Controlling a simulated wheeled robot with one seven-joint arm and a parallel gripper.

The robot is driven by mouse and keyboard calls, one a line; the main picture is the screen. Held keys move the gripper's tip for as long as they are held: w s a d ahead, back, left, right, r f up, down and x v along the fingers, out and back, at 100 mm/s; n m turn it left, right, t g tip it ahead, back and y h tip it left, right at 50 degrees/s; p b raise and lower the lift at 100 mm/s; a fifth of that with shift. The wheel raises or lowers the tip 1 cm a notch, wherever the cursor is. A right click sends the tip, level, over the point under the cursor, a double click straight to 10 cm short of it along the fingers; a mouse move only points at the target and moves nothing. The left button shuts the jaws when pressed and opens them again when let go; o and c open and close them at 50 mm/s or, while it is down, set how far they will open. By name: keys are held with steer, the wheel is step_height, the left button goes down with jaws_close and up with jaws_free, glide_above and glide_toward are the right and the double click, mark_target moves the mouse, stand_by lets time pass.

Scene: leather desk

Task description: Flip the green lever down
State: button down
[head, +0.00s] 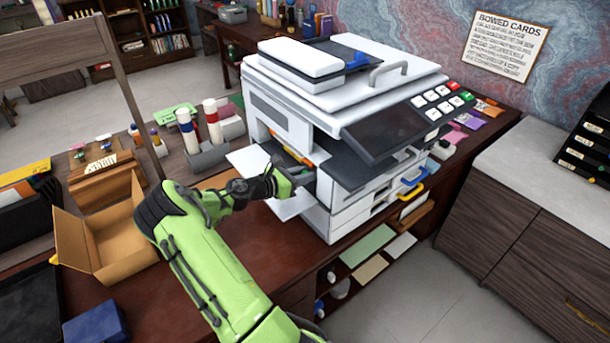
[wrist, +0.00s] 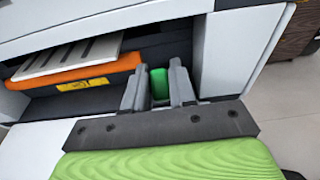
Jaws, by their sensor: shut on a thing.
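The green lever (wrist: 159,83) shows in the wrist view inside the open side of the white printer (head: 345,95). My gripper (wrist: 160,90) has its two grey fingers on either side of the lever, shut on it. Only the lever's upper part shows between the fingers; the rest is hidden. In the head view my gripper (head: 290,172) reaches into the opening on the printer's left side, and its fingertips and the lever are hard to make out there.
An orange part with a yellow label (wrist: 85,84) lies left of the lever inside the printer. The opened white side door (head: 252,160) lies around my wrist. An open cardboard box (head: 110,240) and a grey holder with bottles (head: 207,152) stand on the desk to the left.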

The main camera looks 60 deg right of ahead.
steer(key=shift+w+a+f+h, duration=0.1)
steer(key=shift+a+f+h, duration=0.05)
steer(key=shift+f+h, duration=0.2)
steer(key=shift+r+g, duration=0.1)
steer(key=shift+g, duration=0.2)
steer(key=c, duration=1)
jaws_free()
steer(key=v, duration=1.5)
steer(key=shift+a, duration=0.4)
steer(key=shift+w, duration=0.1)
